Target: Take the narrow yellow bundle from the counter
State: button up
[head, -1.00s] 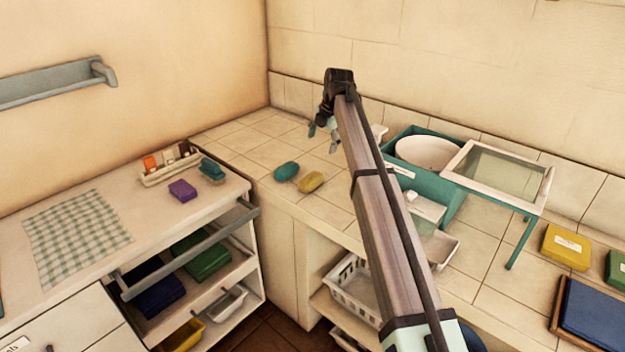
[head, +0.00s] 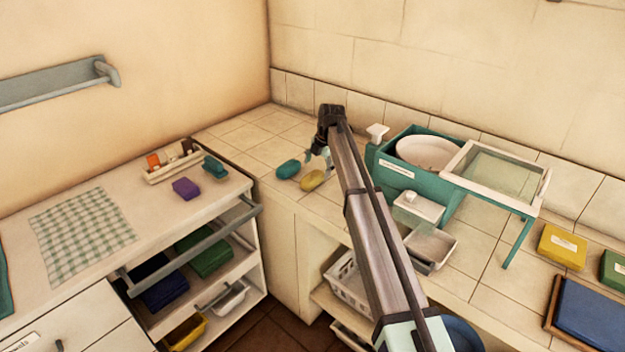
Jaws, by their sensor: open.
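A narrow, rounded yellow bundle (head: 312,180) lies on the tiled counter (head: 262,152), close beside a similar teal bundle (head: 288,169). My gripper (head: 318,157) hangs over the counter just behind and above the yellow bundle in the picture. Its jaws are open and I see nothing between them. The fingers are small in the view and partly covered by my arm, so I cannot tell the exact gap to the bundle. A wider yellow block (head: 562,247) with a white label lies farther right on the counter.
A green basin box (head: 398,171) with a white bowl (head: 428,152) stands right of my arm, beside a glass-topped frame (head: 495,172). Left, a lower worktop holds a purple block (head: 186,188) and a tray of small items (head: 172,168). The counter's back left corner is clear.

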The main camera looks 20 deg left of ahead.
aim_at(315, 175)
jog(key=shift+p+x, duration=0.95)
jog(key=shift+x, duration=1.65)
jog(key=shift+a, duration=0.1)
jog(key=c, duration=1.4)
